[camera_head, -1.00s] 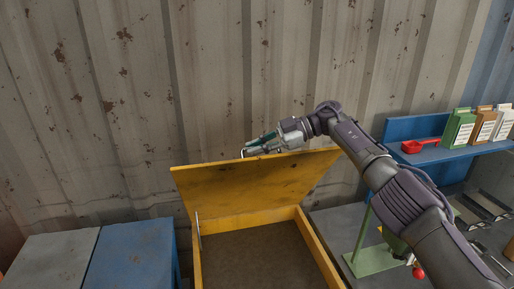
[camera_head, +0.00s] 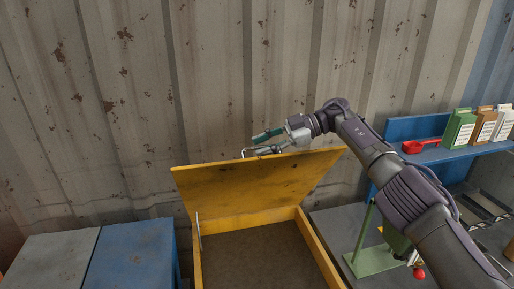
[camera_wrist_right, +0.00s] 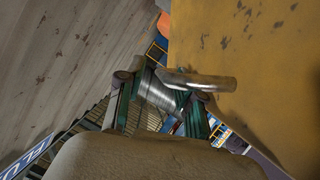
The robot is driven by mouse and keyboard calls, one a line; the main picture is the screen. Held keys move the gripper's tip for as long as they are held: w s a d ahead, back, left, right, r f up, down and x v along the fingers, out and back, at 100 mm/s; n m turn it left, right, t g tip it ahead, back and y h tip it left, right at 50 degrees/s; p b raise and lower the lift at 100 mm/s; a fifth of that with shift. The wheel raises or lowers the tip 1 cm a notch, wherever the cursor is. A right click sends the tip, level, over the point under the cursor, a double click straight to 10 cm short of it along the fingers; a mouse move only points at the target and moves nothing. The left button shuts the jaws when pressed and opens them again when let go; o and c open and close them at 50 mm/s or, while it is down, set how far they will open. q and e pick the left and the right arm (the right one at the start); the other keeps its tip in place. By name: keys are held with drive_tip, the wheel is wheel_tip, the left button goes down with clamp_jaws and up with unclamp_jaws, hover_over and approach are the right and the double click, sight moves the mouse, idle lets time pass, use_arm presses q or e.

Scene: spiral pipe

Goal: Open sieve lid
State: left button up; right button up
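The yellow sieve lid (camera_head: 255,188) stands raised and tilted up at the back of the yellow sieve box (camera_head: 316,250), whose brown inside shows. A metal handle (camera_head: 245,153) sits at the lid's top edge; in the right wrist view the handle (camera_wrist_right: 200,80) is a grey bar beside the lid's yellow face (camera_wrist_right: 245,60). My right gripper (camera_head: 260,143) is at the top edge, with its green fingers spread apart around the handle. In the right wrist view my gripper (camera_wrist_right: 160,98) is open, with the bar by its fingers; contact is unclear. My left gripper is not in view.
A corrugated wall (camera_head: 180,90) stands close behind the lid. A grey and blue table (camera_head: 130,255) is at left. At right, a blue shelf (camera_head: 450,153) holds a red scoop (camera_head: 418,146) and several packets. A green stand (camera_head: 375,260) stands beside the box.

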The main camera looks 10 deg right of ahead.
drive_tip(key=shift+v, duration=2.7)
drive_tip(key=shift+f, duration=0.15)
